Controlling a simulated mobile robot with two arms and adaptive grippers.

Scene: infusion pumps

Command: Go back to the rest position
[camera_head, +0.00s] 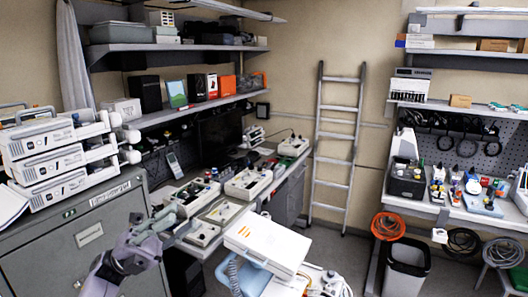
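My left gripper (155,216) is at the lower left, on a purple-grey arm. It stands in front of the grey cabinet's right edge, with the workbench behind it. I see nothing held in it, but its fingers overlap and I cannot tell how far apart they are. My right gripper cannot be made out in this view. Several white infusion pumps (50,170) are stacked on top of the grey cabinet (65,245) at the left.
A workbench with opened devices (248,183) runs along the left wall. A white case (266,242) is at lower centre, above a blue seat (240,275). A ladder (335,140) leans at the back wall. A bin (407,262) stands right. Some grey floor (345,245) is clear.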

